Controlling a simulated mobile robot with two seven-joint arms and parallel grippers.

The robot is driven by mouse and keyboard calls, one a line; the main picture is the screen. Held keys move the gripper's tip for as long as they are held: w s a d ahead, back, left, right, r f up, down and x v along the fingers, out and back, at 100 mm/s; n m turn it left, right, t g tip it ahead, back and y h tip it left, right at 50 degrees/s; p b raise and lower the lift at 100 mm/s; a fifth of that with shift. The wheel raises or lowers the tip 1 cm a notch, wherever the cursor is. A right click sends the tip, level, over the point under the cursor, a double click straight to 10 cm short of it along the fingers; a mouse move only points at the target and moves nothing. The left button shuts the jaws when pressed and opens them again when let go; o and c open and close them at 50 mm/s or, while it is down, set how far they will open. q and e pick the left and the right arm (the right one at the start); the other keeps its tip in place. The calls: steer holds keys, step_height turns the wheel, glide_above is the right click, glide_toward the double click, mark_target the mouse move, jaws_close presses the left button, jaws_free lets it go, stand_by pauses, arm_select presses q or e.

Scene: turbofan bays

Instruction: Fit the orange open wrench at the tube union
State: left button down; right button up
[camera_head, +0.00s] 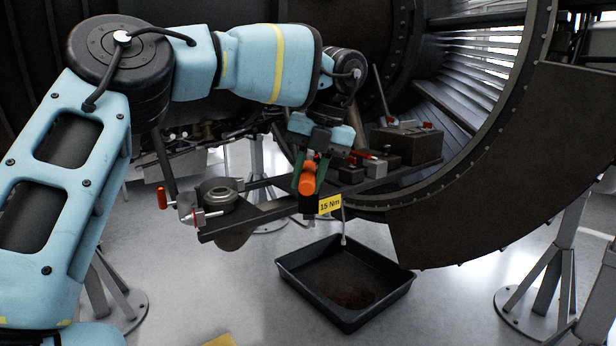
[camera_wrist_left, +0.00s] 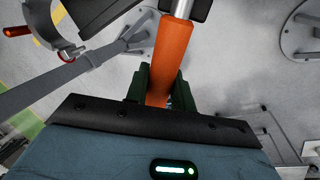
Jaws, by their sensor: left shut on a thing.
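My left gripper (camera_head: 308,172) is shut on the orange wrench (camera_head: 307,181), which appears nearly end-on in the head view. In the left wrist view the wrench's orange handle (camera_wrist_left: 172,55) runs upward from between the dark green fingers (camera_wrist_left: 158,88). A silver section (camera_wrist_left: 182,8) shows at the handle's far end, cut off by the frame's top edge. The wrench's open jaw is not clearly visible. A yellow "15 Nm" tag (camera_head: 330,204) is just right of and below the gripper. I cannot pick out the tube union with certainty. My right gripper is not in view.
A ring clamp (camera_head: 218,190) with a red-orange handle is left of the gripper on a dark bracket. Dark boxes with red parts (camera_head: 405,143) stand behind right. A black drip tray (camera_head: 345,283) is on the floor below. The curved engine cowl (camera_head: 480,185) closes off the right.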

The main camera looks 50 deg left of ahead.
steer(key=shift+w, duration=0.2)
arm_select(q)
steer(key=c, duration=1.1)
jaws_free()
steer(key=shift+w+a, duration=0.1)
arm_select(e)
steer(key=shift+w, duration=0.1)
arm_select(q)
steer(key=p+v, duration=0.1)
steer(key=v, duration=0.5)
steer(key=shift+r, duration=0.1)
steer(key=shift+p+v, duration=0.5)
steer(key=shift+v, duration=0.35)
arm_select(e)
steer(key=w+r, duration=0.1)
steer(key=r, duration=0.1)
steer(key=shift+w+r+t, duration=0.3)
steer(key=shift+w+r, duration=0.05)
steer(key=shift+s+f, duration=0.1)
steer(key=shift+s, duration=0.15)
